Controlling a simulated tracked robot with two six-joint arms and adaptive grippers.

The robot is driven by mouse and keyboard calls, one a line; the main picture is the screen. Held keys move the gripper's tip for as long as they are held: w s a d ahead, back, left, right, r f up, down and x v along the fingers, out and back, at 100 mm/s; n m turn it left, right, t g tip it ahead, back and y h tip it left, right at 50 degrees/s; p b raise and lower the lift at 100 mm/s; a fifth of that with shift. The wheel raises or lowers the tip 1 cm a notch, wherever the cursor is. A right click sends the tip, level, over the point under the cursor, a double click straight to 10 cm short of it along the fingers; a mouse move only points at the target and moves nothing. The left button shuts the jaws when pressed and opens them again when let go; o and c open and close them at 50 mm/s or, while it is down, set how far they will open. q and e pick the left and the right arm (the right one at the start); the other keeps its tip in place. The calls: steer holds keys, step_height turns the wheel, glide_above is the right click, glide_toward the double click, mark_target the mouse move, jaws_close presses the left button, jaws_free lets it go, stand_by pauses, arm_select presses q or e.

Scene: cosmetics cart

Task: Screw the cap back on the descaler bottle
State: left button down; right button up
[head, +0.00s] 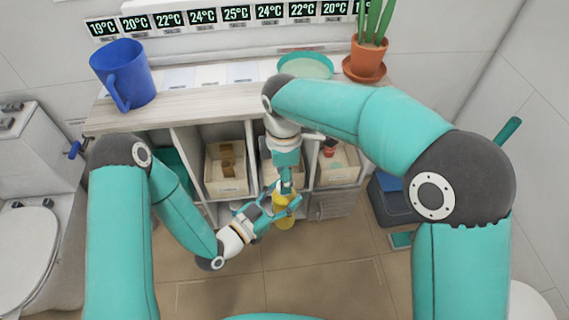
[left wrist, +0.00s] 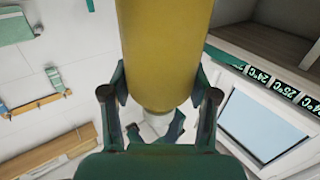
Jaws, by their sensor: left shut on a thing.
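The yellow descaler bottle (head: 284,222) is in front of the middle of the cart in the head view, partly covered by my grippers. My left gripper (head: 278,208) is shut around its side. In the left wrist view the bottle (left wrist: 165,45) fills the top centre between the fingers of my left gripper (left wrist: 160,90), its narrow end towards the bottom of the picture. My right gripper (head: 286,187) points down at the bottle's top from above. Two dark teal finger parts show beyond the narrow end, beside something pale. I cannot make out the cap or whether the right fingers hold it.
The cart's wooden top (head: 200,108) carries a blue mug (head: 123,74), a teal dish (head: 306,66) and a potted plant (head: 366,58). Bins with small items (head: 226,172) fill the shelves behind my grippers. A toilet (head: 38,232) stands left. The floor in front is clear.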

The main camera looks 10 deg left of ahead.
steer(key=shift+f, duration=1.9)
jaws_close()
steer(key=m, duration=1.1)
steer(key=shift+m, duration=0.3)
steer(key=shift+o, duration=0.7)
jaws_free()
steer(key=shift+r, duration=0.1)
step_height(320, 180, up, 12)
